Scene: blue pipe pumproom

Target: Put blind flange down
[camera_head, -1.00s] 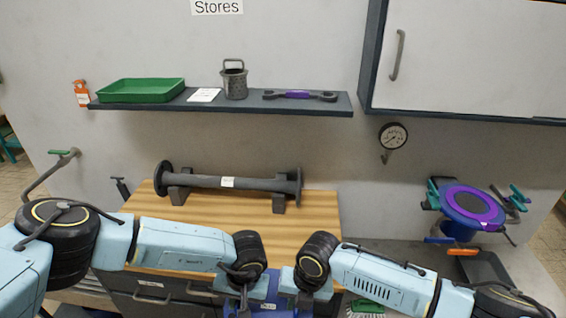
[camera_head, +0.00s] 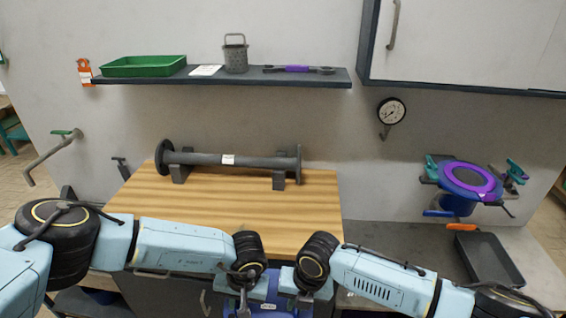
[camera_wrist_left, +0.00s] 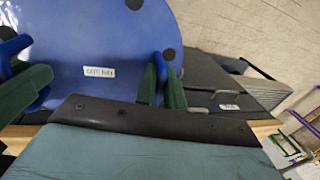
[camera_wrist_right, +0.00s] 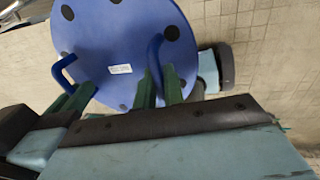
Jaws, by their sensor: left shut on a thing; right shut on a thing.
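The blind flange is a blue disc (camera_head: 268,306) with dark holes, a small white label and two handles. In the head view only part of it shows at the bottom edge, between my arms. It also shows in the left wrist view (camera_wrist_left: 105,45) and the right wrist view (camera_wrist_right: 112,35). My left gripper (camera_wrist_left: 162,85) is shut on one blue handle. My right gripper (camera_wrist_right: 158,88) is shut on the other handle. The flange is held in front of the wooden-topped bench (camera_head: 240,220).
A dark flanged pipe (camera_head: 228,160) rests on supports at the bench's back; the wood in front is clear. A blue and purple flanged fitting (camera_head: 468,182) and black tray (camera_head: 490,259) are at right. A shelf (camera_head: 220,80) holds a green tray, basket and wrench.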

